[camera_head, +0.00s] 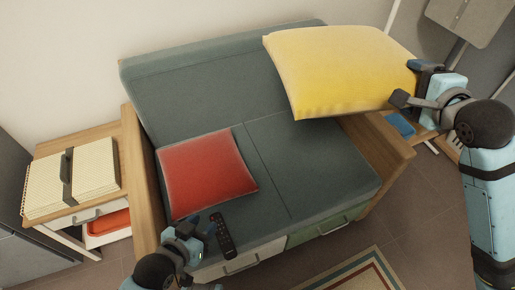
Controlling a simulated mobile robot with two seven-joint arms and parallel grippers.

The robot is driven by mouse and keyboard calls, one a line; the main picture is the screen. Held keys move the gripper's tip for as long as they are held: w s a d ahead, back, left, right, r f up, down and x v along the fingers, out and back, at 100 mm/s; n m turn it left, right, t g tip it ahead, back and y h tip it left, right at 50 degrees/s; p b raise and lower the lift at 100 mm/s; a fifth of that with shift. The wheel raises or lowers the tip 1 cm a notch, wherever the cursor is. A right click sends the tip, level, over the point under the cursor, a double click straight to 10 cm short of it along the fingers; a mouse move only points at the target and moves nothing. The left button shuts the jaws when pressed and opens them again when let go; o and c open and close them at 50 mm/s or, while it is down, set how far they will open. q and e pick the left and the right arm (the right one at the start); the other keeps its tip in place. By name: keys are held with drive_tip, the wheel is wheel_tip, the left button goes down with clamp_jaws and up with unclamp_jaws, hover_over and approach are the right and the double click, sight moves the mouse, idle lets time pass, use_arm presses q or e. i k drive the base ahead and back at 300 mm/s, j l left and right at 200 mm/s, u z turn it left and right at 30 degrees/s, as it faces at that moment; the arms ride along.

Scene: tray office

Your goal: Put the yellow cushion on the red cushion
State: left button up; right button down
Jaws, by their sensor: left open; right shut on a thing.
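The red cushion (206,172) lies on the left seat of the grey-green sofa (310,160). The yellow cushion (338,72) is at the upper right, over the right part of the sofa and in front of the backrest. My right gripper (408,90) is shut on the right edge of the yellow cushion; the cushion hides part of the fingers. My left gripper (198,226) is open and empty at the front edge of the left seat, below the red cushion and beside a black remote.
The black remote (222,236) lies at the seat's front edge. Wooden armrests (142,180) flank the sofa. A side table (75,212) with notebooks (92,170) stands at left. A striped rug (352,274) lies in front. The right seat's front is clear.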

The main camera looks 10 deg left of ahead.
sight(214, 172)
drive_tip(key=k+j+u, duration=0.2)
drive_tip(key=j, duration=0.6)
drive_tip(key=j+u, duration=0.15)
drive_tip(key=j, duration=0.65)
